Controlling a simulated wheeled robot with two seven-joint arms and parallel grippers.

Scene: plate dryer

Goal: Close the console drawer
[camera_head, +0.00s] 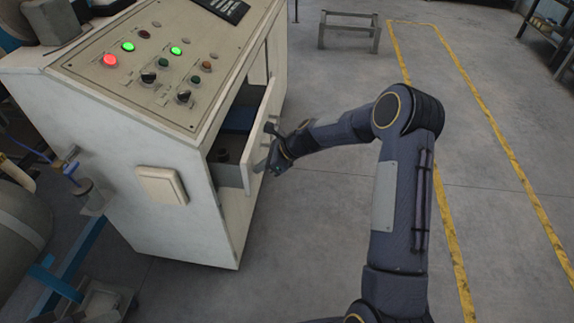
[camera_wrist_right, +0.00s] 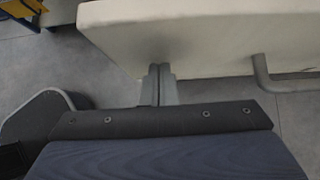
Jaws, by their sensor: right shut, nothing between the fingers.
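The console (camera_head: 170,130) is a pale cabinet with a sloped button panel at the left of the head view. Its drawer (camera_head: 262,130) stands partly open on the right side, with a dark interior visible. My right gripper (camera_head: 264,165) is at the near part of the drawer's front face. In the right wrist view the shut fingers (camera_wrist_right: 159,75) point at the pale drawer front (camera_wrist_right: 200,35), at or very close to it; contact cannot be told for certain. A bar handle (camera_wrist_right: 262,72) sits to the right of the fingers there. My left gripper is not in view.
Grey floor with yellow lines (camera_head: 465,75) is open to the right of the console. A low metal frame (camera_head: 349,30) stands at the back. A tank (camera_head: 22,225) and blue pipework (camera_head: 75,265) are at the lower left.

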